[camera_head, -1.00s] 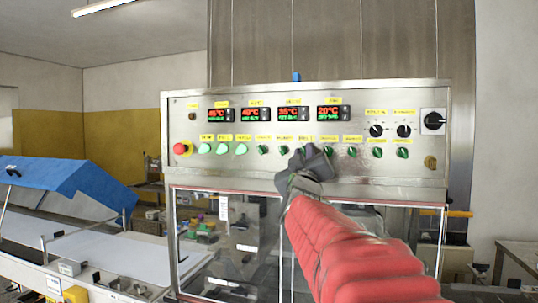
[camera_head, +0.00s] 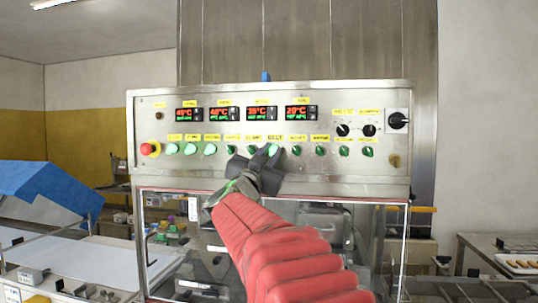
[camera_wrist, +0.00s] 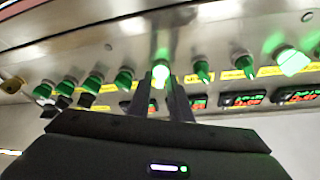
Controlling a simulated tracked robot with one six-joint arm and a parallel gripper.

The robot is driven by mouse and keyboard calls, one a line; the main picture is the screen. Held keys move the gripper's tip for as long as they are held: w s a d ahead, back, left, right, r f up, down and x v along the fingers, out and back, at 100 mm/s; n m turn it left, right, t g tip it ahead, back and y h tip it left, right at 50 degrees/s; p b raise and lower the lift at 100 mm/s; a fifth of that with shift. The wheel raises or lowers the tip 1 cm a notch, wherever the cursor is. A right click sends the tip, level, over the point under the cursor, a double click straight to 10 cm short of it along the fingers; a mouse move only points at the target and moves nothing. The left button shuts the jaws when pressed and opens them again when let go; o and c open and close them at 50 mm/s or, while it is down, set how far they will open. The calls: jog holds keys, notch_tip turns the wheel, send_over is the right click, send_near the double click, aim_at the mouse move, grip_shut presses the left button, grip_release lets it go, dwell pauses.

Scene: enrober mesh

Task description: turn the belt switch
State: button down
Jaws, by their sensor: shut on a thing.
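The belt switch (camera_head: 273,150) is a green knob under a yellow label in the lower row of the steel control panel (camera_head: 380,180). It glows bright green. In the wrist view, which shows the panel upside down, the lit knob (camera_wrist: 160,73) is at the ends of my fingers. My gripper (camera_head: 266,158), dark grey on a red-sleeved arm, reaches the panel from below and is shut on this knob. In the wrist view my gripper (camera_wrist: 161,88) has one finger on each side of it. The fingers hide part of the knob, and its exact angle is hard to tell.
Similar green knobs (camera_head: 297,151) stand close on both sides. Lit green buttons (camera_head: 191,149) and a red emergency stop (camera_head: 149,149) are at the left. Temperature displays (camera_head: 262,113) sit above. Black rotary knobs (camera_head: 369,130) are at the right. A glass-fronted cabinet (camera_head: 340,235) is below.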

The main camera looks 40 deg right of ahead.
jog(key=shift+w+m+g, duration=0.15)
jog(key=shift+m+g, duration=0.65)
jog(key=shift+m, duration=0.6)
jog(key=c, duration=1.8)
grip_release()
jog(key=shift+c, duration=0.2)
jog(key=v, duration=1.4)
jog(key=shift+f, duration=0.25)
jog(key=shift+w+d, duration=0.1)
jog(key=shift+w, duration=0.05)
